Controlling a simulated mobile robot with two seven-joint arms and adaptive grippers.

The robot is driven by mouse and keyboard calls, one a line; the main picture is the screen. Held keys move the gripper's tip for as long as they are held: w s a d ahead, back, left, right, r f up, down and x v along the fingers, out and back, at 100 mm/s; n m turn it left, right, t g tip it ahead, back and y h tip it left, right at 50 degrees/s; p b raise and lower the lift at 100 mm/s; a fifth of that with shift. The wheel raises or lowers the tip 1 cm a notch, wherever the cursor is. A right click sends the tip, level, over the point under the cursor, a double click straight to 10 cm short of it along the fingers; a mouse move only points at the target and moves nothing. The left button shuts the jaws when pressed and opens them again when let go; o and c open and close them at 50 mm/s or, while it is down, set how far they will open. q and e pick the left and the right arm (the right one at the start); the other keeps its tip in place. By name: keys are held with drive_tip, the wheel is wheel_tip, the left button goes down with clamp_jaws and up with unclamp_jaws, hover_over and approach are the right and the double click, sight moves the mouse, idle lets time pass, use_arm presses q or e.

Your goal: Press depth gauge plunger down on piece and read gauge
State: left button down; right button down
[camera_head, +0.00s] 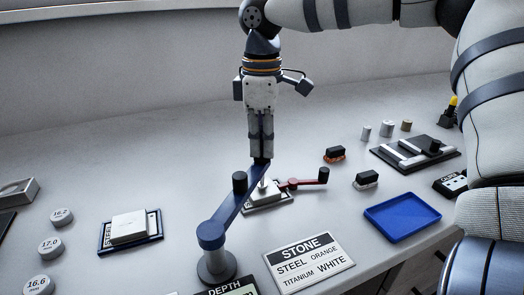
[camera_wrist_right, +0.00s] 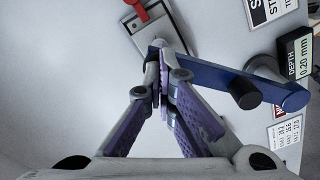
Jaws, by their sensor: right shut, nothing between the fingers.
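My right gripper (camera_head: 261,158) points straight down with its fingers together and empty. Its tips are at the free end of the blue gauge arm (camera_head: 230,206), over the plunger (camera_head: 263,187); whether they touch is hard to tell. In the right wrist view the shut fingers (camera_wrist_right: 158,48) overlap the same blue arm (camera_wrist_right: 215,76) at its end. Below stands a light fixture plate (camera_head: 280,200) with a red lever (camera_head: 305,182); the piece under the plunger is mostly hidden. The depth display (camera_wrist_right: 303,62) appears to read 0.20 mm. My left gripper is out of view.
A black knob (camera_head: 239,183) rises from the gauge arm, near my gripper. The gauge post (camera_head: 215,262) stands in front. A stone sign (camera_head: 309,262), blue tray (camera_head: 402,217), white block (camera_head: 129,227) and numbered discs (camera_head: 50,247) lie around.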

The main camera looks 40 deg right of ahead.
wheel_tip(320, 180, up, 8)
idle(0.5)
drive_tip(key=shift+f, duration=0.15)
